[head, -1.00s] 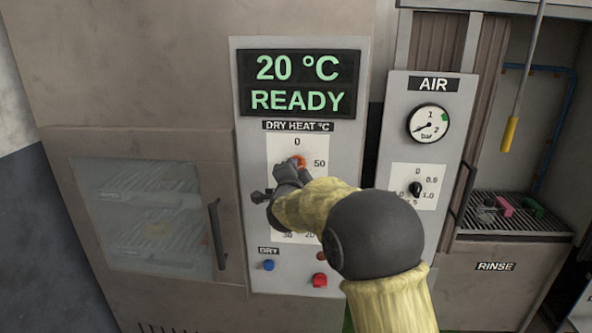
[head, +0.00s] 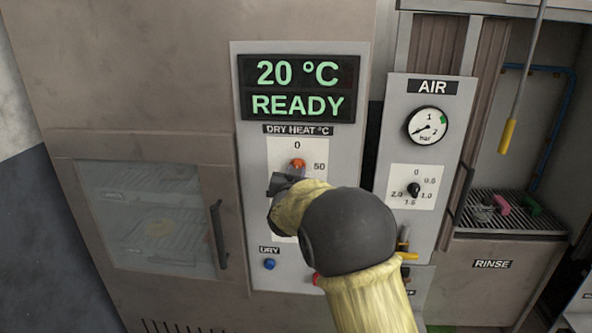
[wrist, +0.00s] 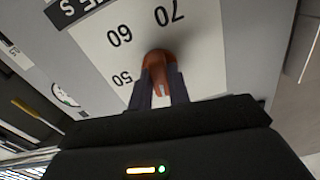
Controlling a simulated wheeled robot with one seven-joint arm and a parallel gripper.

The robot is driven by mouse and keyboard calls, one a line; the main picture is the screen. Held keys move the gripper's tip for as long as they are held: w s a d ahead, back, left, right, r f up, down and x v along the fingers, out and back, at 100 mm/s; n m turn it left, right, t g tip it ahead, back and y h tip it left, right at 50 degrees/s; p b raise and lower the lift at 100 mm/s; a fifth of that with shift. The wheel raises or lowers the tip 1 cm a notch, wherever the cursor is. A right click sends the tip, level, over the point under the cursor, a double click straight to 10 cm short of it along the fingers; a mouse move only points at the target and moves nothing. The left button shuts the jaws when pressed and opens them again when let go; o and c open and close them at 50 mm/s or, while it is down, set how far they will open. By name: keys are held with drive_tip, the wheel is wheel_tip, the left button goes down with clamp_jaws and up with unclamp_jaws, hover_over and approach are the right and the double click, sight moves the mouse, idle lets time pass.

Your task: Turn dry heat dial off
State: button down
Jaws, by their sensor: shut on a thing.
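The dry heat dial is an orange knob (head: 298,163) on a white scale plate under the "DRY HEAT °C" label. Its 0 shows at the top of the plate and 50 at the right in the head view; my arm hides the lower numbers. My gripper (head: 285,182) is at the plate, shut on the knob. In the wrist view the knob (wrist: 158,62) sits between my two dark fingers, with a pale mark toward the palm. The numbers 50, 60 and 70 show around it, turned over. The knob's exact setting is hard to tell.
A display (head: 300,88) above reads "20 °C READY". A blue button (head: 269,264) is below left. A red button (head: 317,279) is partly hidden by my arm. The air panel with its gauge (head: 427,125) and black dial (head: 414,190) stands close on the right.

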drive_tip(key=shift+f+n, duration=0.2)
drive_tip(key=shift+n, duration=0.7)
drive_tip(key=shift+p, duration=0.3)
drive_tip(key=c, duration=1.3)
unclamp_jaws()
drive_tip(key=shift+r, duration=0.1)
drive_tip(key=s+b, duration=0.1)
drive_tip(key=s, duration=0.4)
drive_tip(key=s+b, duration=0.2)
drive_tip(key=s, duration=0.4)
drive_tip(key=s+b, duration=0.1)
drive_tip(key=s, duration=0.5)
drive_tip(key=shift+s+a, duration=0.2)
drive_tip(key=shift+a, duration=0.15)
